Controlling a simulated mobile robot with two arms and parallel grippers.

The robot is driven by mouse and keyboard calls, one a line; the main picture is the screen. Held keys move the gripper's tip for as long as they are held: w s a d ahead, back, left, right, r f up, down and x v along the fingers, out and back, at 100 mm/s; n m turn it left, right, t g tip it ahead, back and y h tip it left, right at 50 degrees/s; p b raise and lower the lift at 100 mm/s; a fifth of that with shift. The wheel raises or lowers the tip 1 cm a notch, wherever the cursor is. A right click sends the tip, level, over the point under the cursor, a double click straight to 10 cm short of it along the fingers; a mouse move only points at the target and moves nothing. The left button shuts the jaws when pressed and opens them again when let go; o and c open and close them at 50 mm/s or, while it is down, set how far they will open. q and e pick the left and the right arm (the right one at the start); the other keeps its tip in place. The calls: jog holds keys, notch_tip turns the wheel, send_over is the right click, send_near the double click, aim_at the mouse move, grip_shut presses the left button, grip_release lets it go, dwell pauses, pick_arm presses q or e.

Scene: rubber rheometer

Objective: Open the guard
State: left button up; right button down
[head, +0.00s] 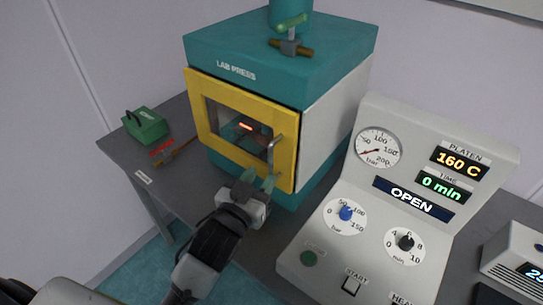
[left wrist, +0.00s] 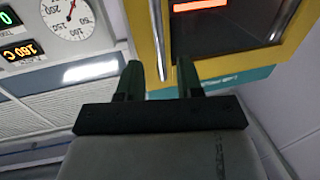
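The guard (head: 199,119) is a yellow-framed door with a dark window on the front of the teal lab press (head: 325,78). It looks shut against the press. Its silver handle (head: 279,146) stands upright near the guard's right edge. In the left wrist view the guard's frame (left wrist: 139,28) and handle (left wrist: 158,30) also show. My left gripper (head: 259,182) is open, just below the handle's lower end. In the left wrist view the handle lines up between the two parted fingertips (left wrist: 160,72); I cannot tell whether they touch it. My right gripper is not in view.
The control panel (head: 335,255) stands right of the press, close to my left arm; its display (head: 412,200) reads OPEN. A green box (head: 146,127) and a red-and-brown tool (head: 170,150) lie left on the grey table (head: 190,185). A glowing part (head: 246,127) shows behind the window.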

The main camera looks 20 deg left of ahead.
aim_at(270, 165)
pick_arm(q)
jog(key=shift+w+d+p, duration=0.25)
jog(key=shift+w+p, duration=0.05)
jog(key=shift+w, duration=1.1)
jog(key=shift+w+d+p, duration=0.2)
jog(key=shift+w+p, duration=0.05)
jog(key=shift+w, duration=1.1)
grip_shut()
